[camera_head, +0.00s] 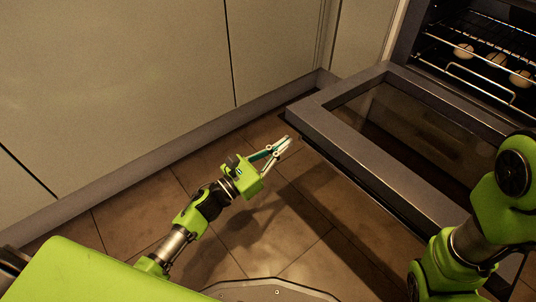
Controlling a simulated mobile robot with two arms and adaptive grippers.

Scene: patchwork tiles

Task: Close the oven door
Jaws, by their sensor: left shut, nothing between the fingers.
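The oven door (350,150) is folded down open, lying roughly level, with a dark frame and a glass panel (415,130). The oven cavity (490,50) shows at the upper right with wire racks inside. My left gripper (286,143) is shut and empty, with its fingertips close to the near left corner of the door; I cannot tell whether they touch it. My right arm (465,240) covers the right part of the door, and its gripper is not visible.
Several pale round items (495,62) sit on a rack inside the oven. Plain cabinet fronts (120,90) stand along the left and back. The tiled floor (300,215) is clear in front of and below the door.

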